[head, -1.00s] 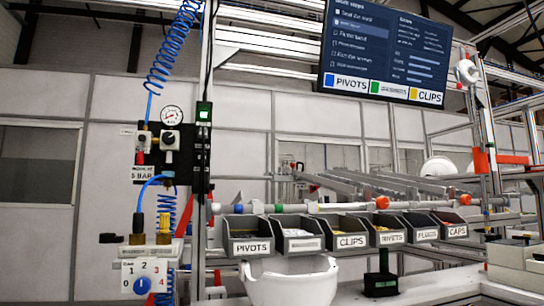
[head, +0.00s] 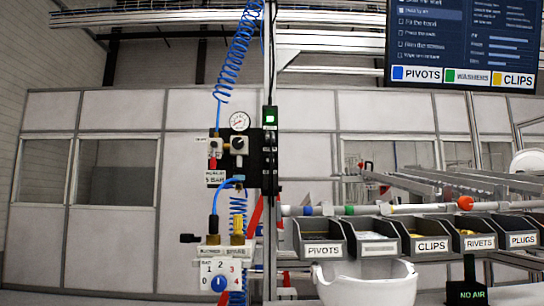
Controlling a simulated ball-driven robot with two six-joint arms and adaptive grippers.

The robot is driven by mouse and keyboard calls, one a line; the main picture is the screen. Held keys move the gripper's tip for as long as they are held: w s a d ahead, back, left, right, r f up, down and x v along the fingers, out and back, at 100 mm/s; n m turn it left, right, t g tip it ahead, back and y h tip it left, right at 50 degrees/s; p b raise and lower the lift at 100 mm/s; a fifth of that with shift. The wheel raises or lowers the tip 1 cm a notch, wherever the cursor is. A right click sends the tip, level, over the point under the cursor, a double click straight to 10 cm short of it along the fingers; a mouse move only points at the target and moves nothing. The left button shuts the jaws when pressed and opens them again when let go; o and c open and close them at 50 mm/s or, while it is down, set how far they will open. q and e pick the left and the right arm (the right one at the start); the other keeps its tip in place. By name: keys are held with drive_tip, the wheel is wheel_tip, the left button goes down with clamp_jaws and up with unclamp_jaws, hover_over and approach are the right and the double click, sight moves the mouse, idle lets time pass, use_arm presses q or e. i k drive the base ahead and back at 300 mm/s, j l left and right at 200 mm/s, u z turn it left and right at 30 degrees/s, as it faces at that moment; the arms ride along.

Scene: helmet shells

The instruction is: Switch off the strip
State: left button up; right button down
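A narrow black strip (head: 270,170) is fixed upright to the metal post in the head view, left of the bins. A switch (head: 270,117) at its top glows green. A black cable runs up the post above it. Neither of my grippers shows in this view, so their distance from the strip cannot be seen.
Left of the strip are a pressure gauge (head: 239,121), valves, blue coiled hose (head: 240,50) and a blue dial (head: 219,283). To the right are labelled bins (head: 322,251), a white helmet shell (head: 366,284), a "NO AIR" sign (head: 470,295) and a screen (head: 465,40).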

sight(270, 112)
drive_tip(key=z, duration=1.6)
drive_tip(key=k+j, duration=0.35)
drive_tip(key=j, duration=0.2)
